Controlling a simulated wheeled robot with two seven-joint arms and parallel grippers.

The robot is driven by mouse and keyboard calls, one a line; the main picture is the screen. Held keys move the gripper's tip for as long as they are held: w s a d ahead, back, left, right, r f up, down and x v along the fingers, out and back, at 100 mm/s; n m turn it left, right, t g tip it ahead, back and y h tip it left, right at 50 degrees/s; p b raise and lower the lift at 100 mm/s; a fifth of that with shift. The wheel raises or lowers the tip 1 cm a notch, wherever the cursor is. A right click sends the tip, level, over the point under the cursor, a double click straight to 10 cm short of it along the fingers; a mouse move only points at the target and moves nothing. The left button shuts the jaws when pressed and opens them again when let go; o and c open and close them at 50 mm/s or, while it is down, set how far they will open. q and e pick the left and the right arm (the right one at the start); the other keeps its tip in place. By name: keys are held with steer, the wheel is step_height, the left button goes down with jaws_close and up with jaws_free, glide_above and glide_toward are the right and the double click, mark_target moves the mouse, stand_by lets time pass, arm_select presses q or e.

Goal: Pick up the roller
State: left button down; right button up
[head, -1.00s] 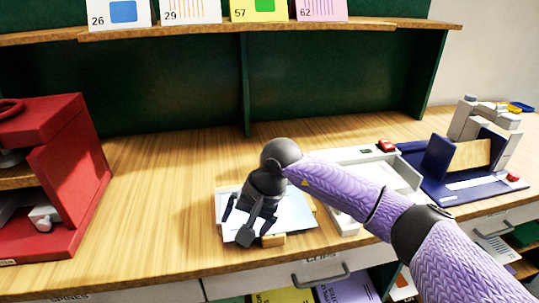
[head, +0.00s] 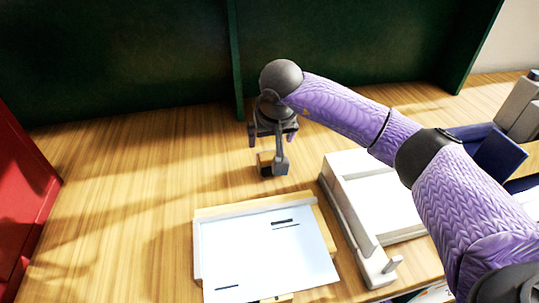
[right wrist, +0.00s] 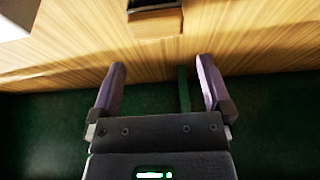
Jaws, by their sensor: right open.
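My right gripper (head: 272,138) is open, with its two fingers apart and nothing between them. In the right wrist view the gripper (right wrist: 161,66) also shows spread and empty. A small wooden block with a dark top (head: 265,163) is on the table just below and beside the gripper, partly hidden by it. It shows beyond the fingertips in the right wrist view (right wrist: 155,22), cut off by the picture's top edge. The dark part may be the roller, but I cannot tell. My left gripper is out of view.
A wood-edged board with a white sheet (head: 265,255) lies in front. A white tray (head: 345,205) is right of it, with a dark blue device (head: 497,158) farther right. A red cabinet (head: 22,190) stands left. A green panel (head: 130,60) closes the back. The table left of centre is clear.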

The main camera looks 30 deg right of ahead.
mark_target(270, 151)
steer(key=b+x, duration=0.1)
steer(key=x, duration=0.5)
steer(key=shift+s+d+f+b, duration=0.1)
steer(key=shift+f+b, duration=0.15)
steer(key=shift+b, duration=0.1)
steer(key=shift+f, duration=0.15)
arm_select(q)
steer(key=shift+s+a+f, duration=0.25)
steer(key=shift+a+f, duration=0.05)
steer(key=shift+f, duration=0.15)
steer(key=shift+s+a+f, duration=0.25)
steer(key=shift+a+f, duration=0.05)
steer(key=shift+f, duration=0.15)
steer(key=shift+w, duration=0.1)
arm_select(e)
steer(key=c, duration=0.9)
